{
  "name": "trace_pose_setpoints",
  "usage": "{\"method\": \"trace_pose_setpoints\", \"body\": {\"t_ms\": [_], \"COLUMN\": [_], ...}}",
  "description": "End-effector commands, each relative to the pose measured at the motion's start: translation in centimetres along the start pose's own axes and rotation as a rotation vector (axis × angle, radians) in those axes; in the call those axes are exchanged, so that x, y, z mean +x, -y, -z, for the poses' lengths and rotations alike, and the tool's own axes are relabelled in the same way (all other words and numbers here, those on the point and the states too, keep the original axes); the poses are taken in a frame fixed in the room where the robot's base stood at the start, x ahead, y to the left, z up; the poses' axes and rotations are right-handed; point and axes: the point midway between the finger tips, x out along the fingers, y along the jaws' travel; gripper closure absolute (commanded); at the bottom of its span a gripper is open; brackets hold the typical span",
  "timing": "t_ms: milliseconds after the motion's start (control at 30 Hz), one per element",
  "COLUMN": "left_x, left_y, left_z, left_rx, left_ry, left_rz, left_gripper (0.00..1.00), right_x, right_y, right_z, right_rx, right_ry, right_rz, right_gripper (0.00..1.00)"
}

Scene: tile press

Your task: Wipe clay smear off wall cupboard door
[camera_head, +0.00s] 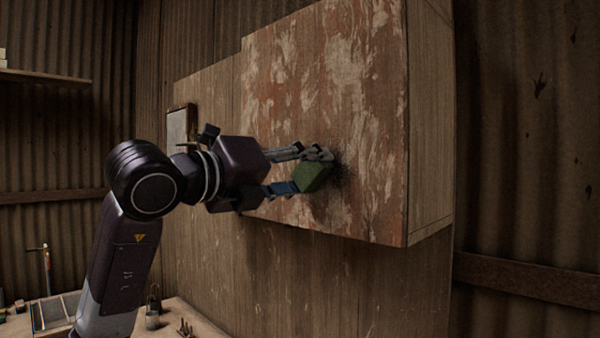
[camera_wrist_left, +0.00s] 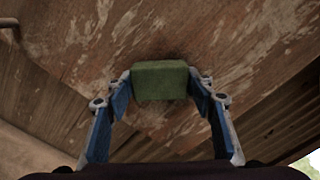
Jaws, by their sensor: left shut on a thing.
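The wall cupboard door (camera_head: 285,85) is a worn brown panel with pale peeling patches, in the middle of the head view. My left gripper (camera_head: 312,170) is shut on a green sponge block (camera_head: 313,177). The sponge is at the lower part of the door and seems to touch it, though exact contact is hard to tell. A dark smear (camera_head: 340,171) shows on the door just right of the sponge; part of it may be hidden behind the sponge. In the left wrist view the sponge (camera_wrist_left: 160,80) sits between both fingertips, against the door (camera_wrist_left: 215,40). My right gripper is not in view.
The cupboard's plain side (camera_head: 430,120) is at the right. A framed panel (camera_head: 180,128) hangs on the wall behind my arm. Below left, a bench (camera_head: 172,318) holds a tray (camera_head: 52,312) and small items. A shelf (camera_head: 45,77) is at far left. Space right of the cupboard looks clear.

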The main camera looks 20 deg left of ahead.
Motion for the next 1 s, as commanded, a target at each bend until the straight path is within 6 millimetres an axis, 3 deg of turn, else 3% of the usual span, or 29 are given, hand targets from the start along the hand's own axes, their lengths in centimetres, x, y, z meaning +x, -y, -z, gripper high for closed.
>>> {"method": "trace_pose_setpoints", "body": {"t_ms": [1000], "left_x": [0.5], "left_y": [5.0], "left_z": [4.9], "left_rx": [0.003], "left_ry": [-0.003], "left_rz": [0.004], "left_gripper": [0.7], "right_x": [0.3], "right_y": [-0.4], "right_z": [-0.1], "right_rx": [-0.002], "right_ry": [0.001], "right_rz": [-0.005], "right_gripper": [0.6]}}
